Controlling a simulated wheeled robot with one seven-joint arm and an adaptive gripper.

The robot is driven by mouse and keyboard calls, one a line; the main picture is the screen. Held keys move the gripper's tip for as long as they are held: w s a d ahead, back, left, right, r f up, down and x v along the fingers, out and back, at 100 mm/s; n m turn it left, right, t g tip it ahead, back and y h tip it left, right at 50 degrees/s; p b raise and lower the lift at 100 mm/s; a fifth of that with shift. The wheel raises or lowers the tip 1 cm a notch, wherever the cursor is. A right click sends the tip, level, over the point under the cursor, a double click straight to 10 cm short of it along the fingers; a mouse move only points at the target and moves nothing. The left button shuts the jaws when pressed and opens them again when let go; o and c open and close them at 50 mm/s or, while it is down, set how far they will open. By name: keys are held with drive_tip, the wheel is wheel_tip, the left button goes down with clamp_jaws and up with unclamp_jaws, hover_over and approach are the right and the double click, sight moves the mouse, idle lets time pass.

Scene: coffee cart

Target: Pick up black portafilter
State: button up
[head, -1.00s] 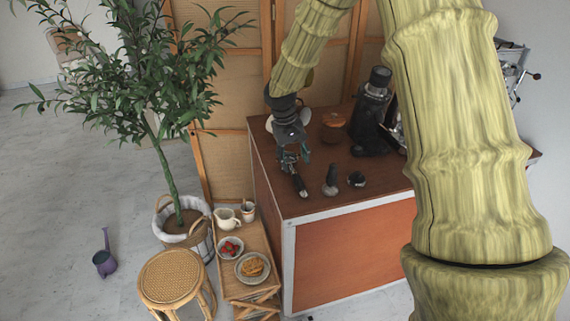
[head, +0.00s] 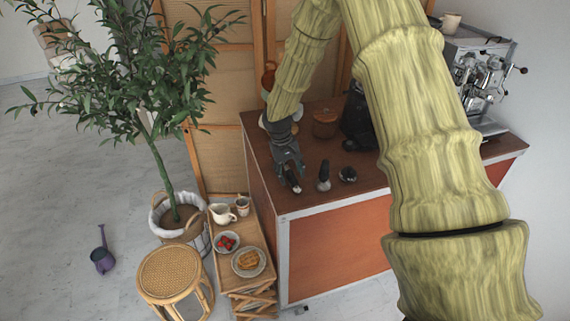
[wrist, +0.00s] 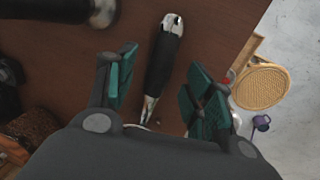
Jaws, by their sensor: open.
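The black portafilter (wrist: 163,62) lies on the brown counter top. In the wrist view its black handle with a silver end cap points up the picture. Its lower metal part narrows toward my gripper's palm and is partly hidden there. In the head view only a small light end of the portafilter (head: 296,188) shows below my gripper. My gripper (wrist: 158,85) is open, with one green-padded finger on each side of the handle and a gap on both sides. In the head view my gripper (head: 290,175) is low over the counter's left front part.
A black-handled tamper (head: 323,180) and a small dark round tool (head: 348,174) stand just right of my gripper. A grinder (head: 357,122) and espresso machine (head: 480,80) stand farther right. The counter's front edge is close. A rattan side table (head: 262,228) stands left of it.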

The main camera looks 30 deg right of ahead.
drive_tip(key=shift+s+d+f+p, duration=0.1)
drive_tip(key=shift+d+f+p, duration=0.05)
drive_tip(key=shift+f, duration=0.45)
drive_tip(key=shift+d+f+p, duration=0.1)
drive_tip(key=shift+f+p, duration=0.05)
drive_tip(key=shift+f, duration=0.45)
clamp_jaws()
